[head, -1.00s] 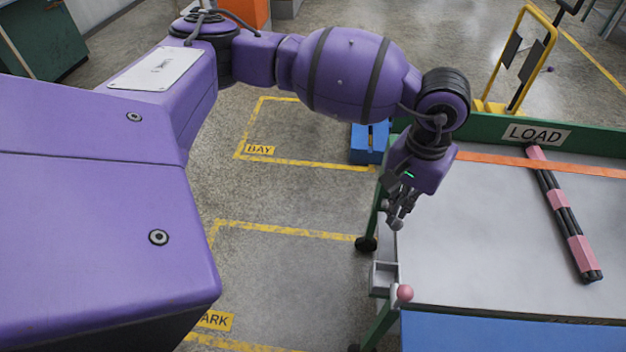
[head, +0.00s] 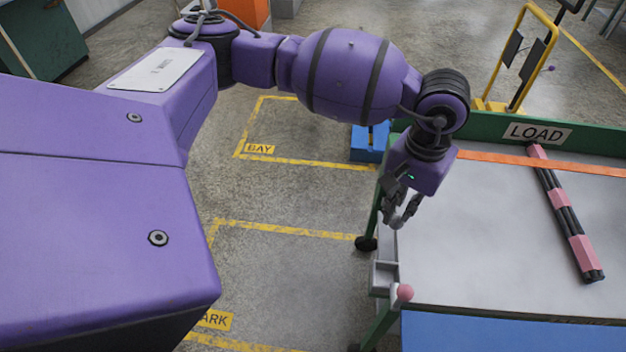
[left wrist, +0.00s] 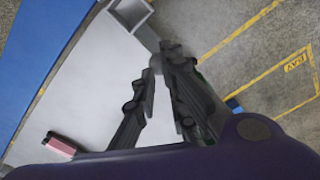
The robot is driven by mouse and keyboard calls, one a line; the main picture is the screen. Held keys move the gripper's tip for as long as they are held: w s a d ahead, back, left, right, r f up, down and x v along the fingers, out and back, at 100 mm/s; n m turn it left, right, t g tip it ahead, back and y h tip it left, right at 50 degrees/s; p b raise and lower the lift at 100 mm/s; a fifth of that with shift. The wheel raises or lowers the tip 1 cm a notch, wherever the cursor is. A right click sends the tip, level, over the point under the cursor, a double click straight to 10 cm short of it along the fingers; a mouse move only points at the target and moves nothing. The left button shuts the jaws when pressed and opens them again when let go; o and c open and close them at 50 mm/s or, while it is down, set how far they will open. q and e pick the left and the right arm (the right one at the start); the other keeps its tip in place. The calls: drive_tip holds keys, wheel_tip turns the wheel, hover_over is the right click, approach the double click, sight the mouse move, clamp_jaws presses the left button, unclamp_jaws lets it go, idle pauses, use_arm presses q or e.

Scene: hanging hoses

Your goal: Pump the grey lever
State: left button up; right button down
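The grey lever's round knob (head: 396,223) shows at the left edge of the cart top, just below my left gripper's fingertips. My left gripper (head: 401,217) points down at it with its fingers spread. In the left wrist view a grey rounded end (left wrist: 170,45), likely that knob, lies just beyond the fingertips (left wrist: 160,65). The fingers partly cover it, and I cannot tell whether they touch it. The lever's shaft is mostly hidden. My right gripper is not in view.
A pink-knobbed lever (head: 404,292) stands nearer on the same cart side, beside a grey open box (head: 385,276). Banded black hoses (head: 567,217) lie on the cart top (head: 470,240). A green LOAD board (head: 480,140) edges the back. Floor left of the cart is clear.

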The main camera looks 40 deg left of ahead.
sight(396, 227)
use_arm(q)
drive_tip(key=shift+s+f+b, duration=0.1)
drive_tip(key=shift+f+b, duration=0.2)
drive_tip(key=shift+f, duration=0.55)
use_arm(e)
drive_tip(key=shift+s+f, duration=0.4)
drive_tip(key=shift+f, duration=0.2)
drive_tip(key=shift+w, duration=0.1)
use_arm(q)
drive_tip(key=shift+s+f, duration=0.1)
drive_tip(key=shift+f, duration=0.1)
drive_tip(key=shift+s+d+f+b, duration=0.1)
drive_tip(key=shift+s+f+b, duration=0.1)
drive_tip(key=shift+f+b, duration=0.25)
drive_tip(key=shift+s+d+f+b, duration=0.2)
drive_tip(key=shift+s+f+b, duration=0.15)
drive_tip(key=shift+f, duration=0.4)
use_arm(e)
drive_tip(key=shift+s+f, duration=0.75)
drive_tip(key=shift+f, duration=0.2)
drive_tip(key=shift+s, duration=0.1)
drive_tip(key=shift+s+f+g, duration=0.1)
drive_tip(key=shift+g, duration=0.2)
